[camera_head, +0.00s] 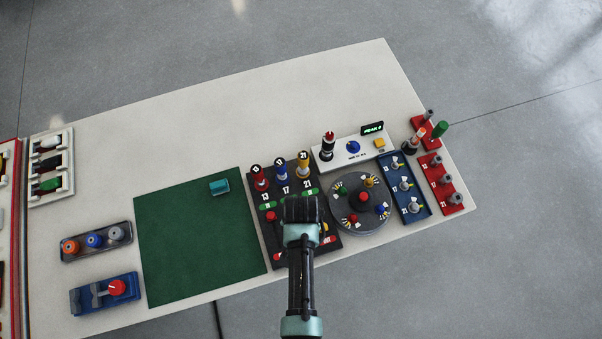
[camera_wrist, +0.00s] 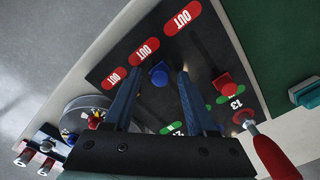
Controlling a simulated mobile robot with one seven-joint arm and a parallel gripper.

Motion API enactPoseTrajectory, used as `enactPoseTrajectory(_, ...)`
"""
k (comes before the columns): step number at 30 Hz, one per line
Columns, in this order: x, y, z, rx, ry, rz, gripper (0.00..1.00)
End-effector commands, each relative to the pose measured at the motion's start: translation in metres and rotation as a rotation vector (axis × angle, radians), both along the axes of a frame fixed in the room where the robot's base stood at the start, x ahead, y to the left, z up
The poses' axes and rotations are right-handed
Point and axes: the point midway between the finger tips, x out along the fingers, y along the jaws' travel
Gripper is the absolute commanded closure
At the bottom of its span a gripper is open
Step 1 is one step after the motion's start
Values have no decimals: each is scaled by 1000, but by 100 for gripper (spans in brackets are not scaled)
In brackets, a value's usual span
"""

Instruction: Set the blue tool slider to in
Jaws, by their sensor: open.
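The blue tool slider (camera_wrist: 158,75) is a small blue knob on the dark panel (camera_wrist: 112,62). In the wrist view it shows between the two fingertips of my gripper (camera_wrist: 160,72), near the middle red OUT label (camera_wrist: 144,50). My gripper is open, with one finger on each side of the knob; I cannot tell whether either touches it. The green labels lie toward the other end of the panel. In the head view my gripper (camera_head: 301,208) is over the panel and hides the blue slider.
A red slider (camera_wrist: 225,82) is beside my right finger. A red-handled tool (camera_wrist: 272,155) stands close to the gripper. Blue (camera_head: 281,172) and yellow (camera_head: 303,168) tools stand behind it. A round turntable (camera_head: 345,211) is to the right; a green mat (camera_head: 190,250) is to the left.

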Motion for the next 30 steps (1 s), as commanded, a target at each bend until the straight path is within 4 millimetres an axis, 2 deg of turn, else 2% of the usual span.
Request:
enactPoseTrajectory(2,0,0,0,0,0,0,45)
enactPoseTrajectory(11,0,0,0,0,0,0,99)
enactPoseTrajectory(30,0,0,1,0,0,0,100)
